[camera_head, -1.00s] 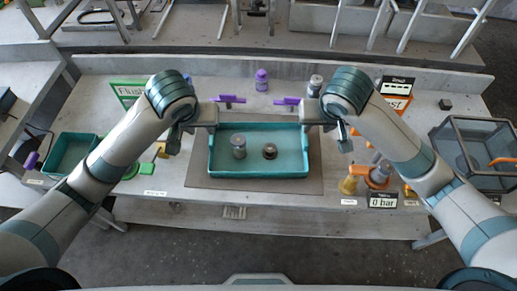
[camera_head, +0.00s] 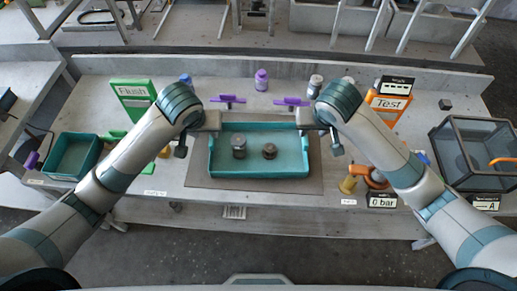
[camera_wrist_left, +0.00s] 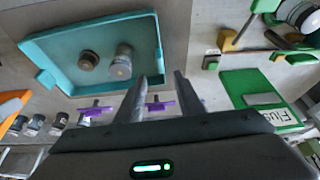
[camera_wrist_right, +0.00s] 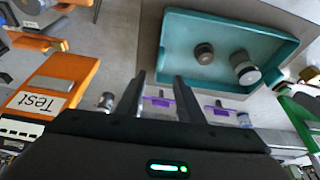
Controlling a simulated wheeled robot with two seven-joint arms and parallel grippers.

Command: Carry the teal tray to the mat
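The teal tray (camera_head: 258,174) lies flat on the dark grey mat (camera_head: 196,172) at the middle of the table. It holds a grey cylinder (camera_head: 239,147) and a low dark round part (camera_head: 270,151). My left gripper (camera_head: 214,121) is at the tray's back left corner. In the left wrist view its fingers (camera_wrist_left: 160,78) are apart with nothing between them. My right gripper (camera_head: 304,119) is at the back right corner. In the right wrist view its fingers (camera_wrist_right: 162,80) are also apart and empty. I cannot tell whether either gripper touches the tray.
Two purple pieces (camera_head: 228,99) (camera_head: 291,101) and a purple-capped bottle (camera_head: 261,80) stand behind the tray. A smaller teal bin (camera_head: 72,155) and a clear box (camera_head: 474,150) flank the table.

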